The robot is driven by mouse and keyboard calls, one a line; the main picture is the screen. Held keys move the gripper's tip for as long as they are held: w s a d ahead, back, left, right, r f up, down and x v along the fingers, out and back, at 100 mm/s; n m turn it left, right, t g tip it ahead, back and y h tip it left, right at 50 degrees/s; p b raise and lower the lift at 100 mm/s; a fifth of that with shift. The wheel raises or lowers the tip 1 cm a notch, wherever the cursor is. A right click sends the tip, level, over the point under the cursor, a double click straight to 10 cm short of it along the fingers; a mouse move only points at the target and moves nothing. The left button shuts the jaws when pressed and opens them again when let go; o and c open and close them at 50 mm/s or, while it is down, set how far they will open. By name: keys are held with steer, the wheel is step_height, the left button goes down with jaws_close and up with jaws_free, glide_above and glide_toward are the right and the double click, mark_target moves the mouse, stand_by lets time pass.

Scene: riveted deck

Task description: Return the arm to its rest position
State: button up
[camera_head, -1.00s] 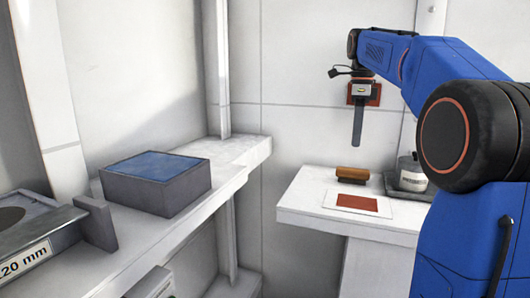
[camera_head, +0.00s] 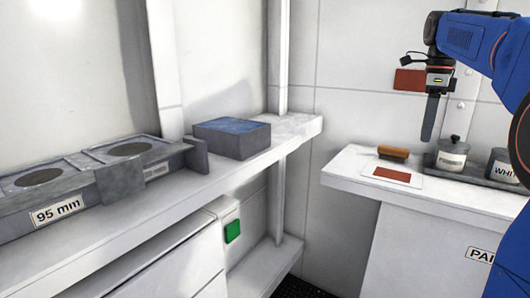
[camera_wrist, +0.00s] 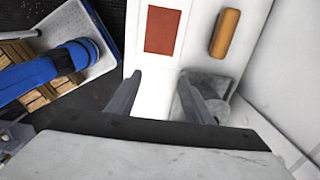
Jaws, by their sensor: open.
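My gripper (camera_head: 430,118) hangs pointing down from my blue arm at the upper right of the head view, above the right-hand shelf. In the wrist view its two fingers (camera_wrist: 165,100) are apart with nothing between them. Below it, a white card with a red-brown patch (camera_head: 392,175) lies on the shelf (camera_head: 345,170); the card also shows in the wrist view (camera_wrist: 162,30). A brown brush-like block (camera_head: 393,153) lies behind the card. It also shows in the wrist view (camera_wrist: 226,33).
Labelled pots (camera_head: 452,155) stand in a dark tray (camera_head: 470,173) on the right shelf. A blue-topped grey box (camera_head: 232,138) and a holder labelled 95 mm (camera_head: 58,211) are on the left ledge (camera_head: 170,195). A red-brown square (camera_head: 409,80) is on the back wall.

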steer(key=s+a+f+n+t, duration=0.1)
steer(key=s+a+f+n, duration=0.45)
steer(key=s, duration=0.25)
steer(key=s+a+f+n+t, duration=0.1)
steer(key=s+a+f+n, duration=0.4)
steer(key=s+f+n, duration=0.15)
steer(key=s+a+f+n+t, duration=0.1)
steer(key=s+a+f+n, duration=0.1)
steer(key=s+f+n, duration=0.4)
steer(key=s+a+f+n+t, duration=0.1)
steer(key=s+a+f+n, duration=0.2)
steer(key=s+f+n, duration=0.3)
steer(key=s+f, duration=0.3)
steer(key=f, duration=0.3)
steer(key=shift+s+n+t, duration=0.15)
steer(key=shift+n+t, duration=0.15)
steer(key=shift+t, duration=0.1)
